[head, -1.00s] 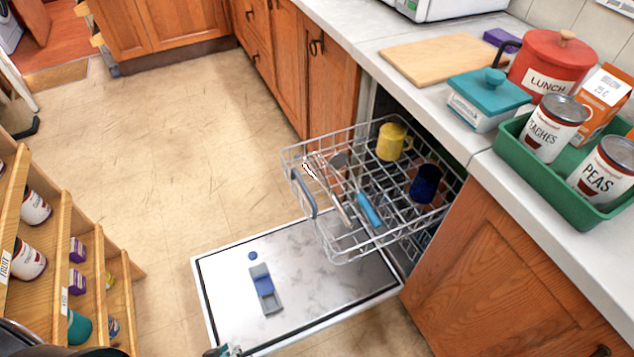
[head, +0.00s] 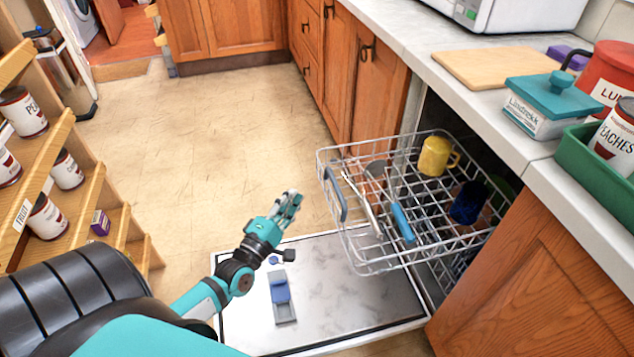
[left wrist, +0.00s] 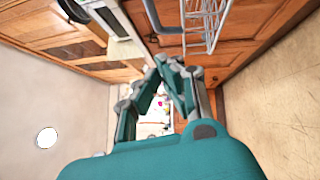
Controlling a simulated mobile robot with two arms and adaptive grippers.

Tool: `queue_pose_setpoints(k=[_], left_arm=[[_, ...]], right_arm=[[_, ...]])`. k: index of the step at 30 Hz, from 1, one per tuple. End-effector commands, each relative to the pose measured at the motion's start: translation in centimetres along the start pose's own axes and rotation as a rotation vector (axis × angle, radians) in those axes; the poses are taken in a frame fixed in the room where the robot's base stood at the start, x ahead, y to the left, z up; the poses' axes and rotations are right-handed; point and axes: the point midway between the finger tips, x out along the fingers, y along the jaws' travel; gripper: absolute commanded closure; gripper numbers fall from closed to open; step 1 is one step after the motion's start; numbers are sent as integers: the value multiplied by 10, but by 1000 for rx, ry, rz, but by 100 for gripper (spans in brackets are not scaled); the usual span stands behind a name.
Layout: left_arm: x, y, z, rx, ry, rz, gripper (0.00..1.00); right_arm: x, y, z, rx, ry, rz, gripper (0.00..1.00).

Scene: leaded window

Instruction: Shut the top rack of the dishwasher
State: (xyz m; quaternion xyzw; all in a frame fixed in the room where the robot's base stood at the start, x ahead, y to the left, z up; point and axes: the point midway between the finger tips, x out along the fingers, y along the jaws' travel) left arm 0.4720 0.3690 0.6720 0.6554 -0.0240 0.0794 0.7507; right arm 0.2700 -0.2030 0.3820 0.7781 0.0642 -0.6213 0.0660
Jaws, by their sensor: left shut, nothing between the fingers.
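The top rack (head: 385,262) is a grey wire basket pulled out of the dishwasher, over its lowered door (head: 345,310). A blue-grey handle (head: 335,194) sits on the rack's front side. The rack holds a yellow mug (head: 437,157), a dark blue cup (head: 468,203) and a few utensils, one with a blue handle (head: 403,222). My left gripper (head: 292,198) is shut and empty, to the left of the rack and apart from it. In the left wrist view, the gripper (left wrist: 168,62) points toward cabinet fronts, with rack wires (left wrist: 207,22) at the top. My right gripper is not seen.
A wooden shelf unit (head: 75,215) with cans stands at the left. The counter (head: 440,50) on the right holds a cutting board (head: 492,66), a teal-lidded box (head: 550,105) and a green tray (head: 585,160). The floor (head: 190,150) between is open.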

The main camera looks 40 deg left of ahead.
Motion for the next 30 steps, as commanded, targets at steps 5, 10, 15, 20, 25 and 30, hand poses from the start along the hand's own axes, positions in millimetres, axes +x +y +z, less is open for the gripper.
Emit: queue_pose_setpoints(k=[5,10,15,20,25,30], left_arm=[[39,0,0,-1,1,2,100],[58,0,17,-2,1,1,100],[67,-1,26,1,1,-2,100],[69,-1,29,2,0,-2,100],[68,-1,28,2,0,-2,100],[70,-2,30,1,0,-2,100]], right_arm=[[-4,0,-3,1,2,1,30],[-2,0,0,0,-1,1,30],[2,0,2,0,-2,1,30],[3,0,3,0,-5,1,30],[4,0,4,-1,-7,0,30],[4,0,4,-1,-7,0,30]])
